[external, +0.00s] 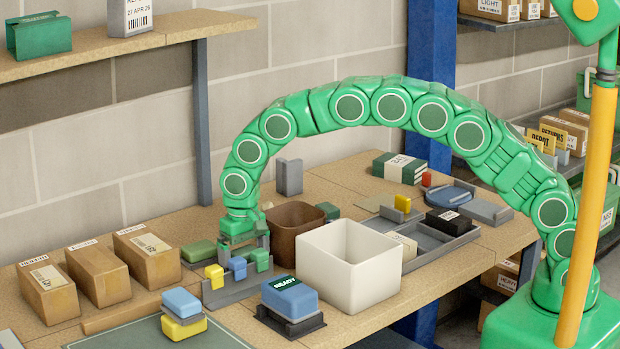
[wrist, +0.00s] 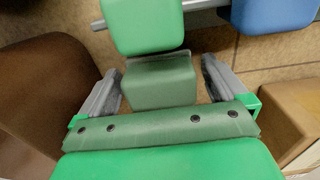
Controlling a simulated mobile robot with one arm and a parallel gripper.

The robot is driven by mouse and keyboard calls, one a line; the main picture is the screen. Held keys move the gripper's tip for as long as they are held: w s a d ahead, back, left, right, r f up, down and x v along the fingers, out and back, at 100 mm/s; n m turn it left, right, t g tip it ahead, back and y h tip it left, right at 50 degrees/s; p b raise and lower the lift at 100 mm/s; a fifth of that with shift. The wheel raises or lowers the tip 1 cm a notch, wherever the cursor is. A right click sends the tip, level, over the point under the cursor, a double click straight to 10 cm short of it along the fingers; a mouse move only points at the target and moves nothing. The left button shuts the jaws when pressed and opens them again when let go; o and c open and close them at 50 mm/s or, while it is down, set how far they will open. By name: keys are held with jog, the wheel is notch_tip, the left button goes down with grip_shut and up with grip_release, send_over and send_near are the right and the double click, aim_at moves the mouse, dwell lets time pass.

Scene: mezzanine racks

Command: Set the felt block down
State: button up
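My gripper (external: 245,243) points down over the back of the bench, left of the brown bin (external: 293,222). In the wrist view my gripper (wrist: 161,75) has its grey fingers on either side of a dull grey-green block (wrist: 160,84), which looks like the felt block. Narrow gaps show between the block and the fingers, so they look open around it. The block's underside is hidden, and in the external view the fingers mostly cover it. A bright green block (external: 262,260) is close in front; it also shows in the wrist view (wrist: 143,25).
A blue block (external: 237,267) and a yellow block (external: 214,272) stand by a grey rack left of the green one. An olive block (external: 198,250) lies behind them. Cardboard boxes (external: 146,256) stand left, and a white bin (external: 348,268) stands right.

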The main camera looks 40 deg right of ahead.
aim_at(244, 250)
jog(key=shift+r, duration=0.1)
notch_tip(244, 250, up, 12)
jog(key=shift+f, duration=0.25)
jog(key=shift+r, duration=0.3)
jog(key=shift+d, duration=0.1)
